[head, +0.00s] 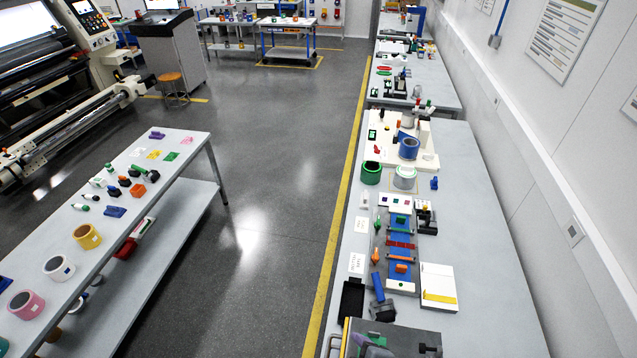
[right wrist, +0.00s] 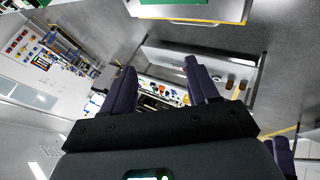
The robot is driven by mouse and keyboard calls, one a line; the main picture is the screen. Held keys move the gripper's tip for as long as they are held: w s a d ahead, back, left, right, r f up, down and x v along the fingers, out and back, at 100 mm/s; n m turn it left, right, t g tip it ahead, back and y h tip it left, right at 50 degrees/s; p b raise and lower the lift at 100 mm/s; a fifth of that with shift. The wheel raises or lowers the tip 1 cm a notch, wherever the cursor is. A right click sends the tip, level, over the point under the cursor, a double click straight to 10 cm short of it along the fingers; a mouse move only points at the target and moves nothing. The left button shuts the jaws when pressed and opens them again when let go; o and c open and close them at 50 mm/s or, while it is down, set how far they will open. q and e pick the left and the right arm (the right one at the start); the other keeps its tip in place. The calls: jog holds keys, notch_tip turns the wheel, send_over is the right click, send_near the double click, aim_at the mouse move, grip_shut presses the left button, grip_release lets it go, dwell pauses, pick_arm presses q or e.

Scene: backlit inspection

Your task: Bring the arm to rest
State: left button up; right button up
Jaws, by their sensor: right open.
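My right gripper (right wrist: 160,72) shows in the right wrist view, with two dark purple fingers standing well apart. It is open, and I see nothing held between the fingers. Behind the gap lie a distant bench with small coloured items and the grey floor. The view is strongly tilted.
A long grey bench (head: 468,220) along the right wall holds tape rolls, a white tray and many small parts. A lower table (head: 185,150) at left holds more rolls and small items. The floor (head: 270,190) between them is clear.

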jog(key=s+d+f+m+g+h, duration=0.3)
jog(key=s+d+m+g, duration=0.1)
jog(key=s+d+m, duration=1.05)
notch_tip(320, 180, down, 10)
jog(key=n+b, duration=0.1)
jog(key=b, duration=0.9)
notch_tip(320, 180, up, 14)
jog(key=p, duration=1.4)
jog(key=shift+w+a+r, duration=0.2)
jog(key=shift+w+a, duration=0.05)
jog(key=shift+a, duration=0.1)
